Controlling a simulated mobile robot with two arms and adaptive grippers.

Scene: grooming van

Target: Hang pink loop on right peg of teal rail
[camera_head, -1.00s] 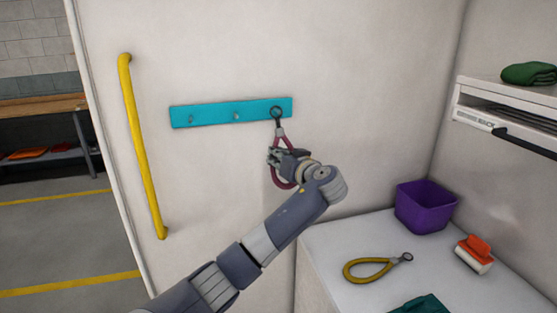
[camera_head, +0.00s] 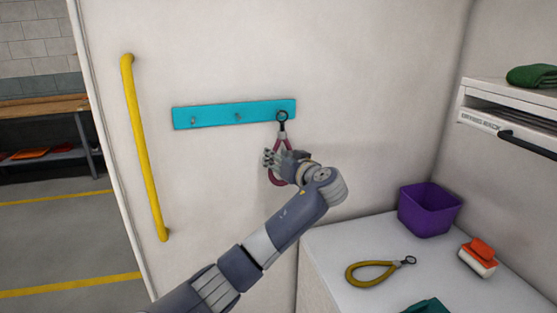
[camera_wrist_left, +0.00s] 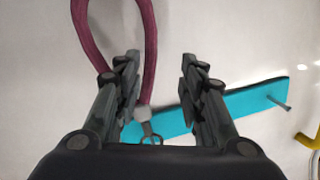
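The teal rail (camera_head: 205,114) is fixed to the white wall, with its left and middle pegs bare. The pink loop (camera_head: 275,178) hangs down with its dark metal ring (camera_head: 282,116) at the rail's right end. The ring covers the right peg, so I cannot tell for sure whether it is around it. My left gripper (camera_head: 270,157) is at the loop, below the rail. In the left wrist view its fingers (camera_wrist_left: 160,75) are apart, with the dark pink strap (camera_wrist_left: 150,45) passing behind the left finger, not clamped. My right gripper is out of view.
A yellow grab bar (camera_head: 144,150) stands left of the rail. On the white counter (camera_head: 335,240) at right are a yellow loop (camera_head: 368,273), a purple bin (camera_head: 430,210), an orange-and-white brush (camera_head: 480,258) and a teal cloth (camera_head: 428,306). Bare wall surrounds the rail.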

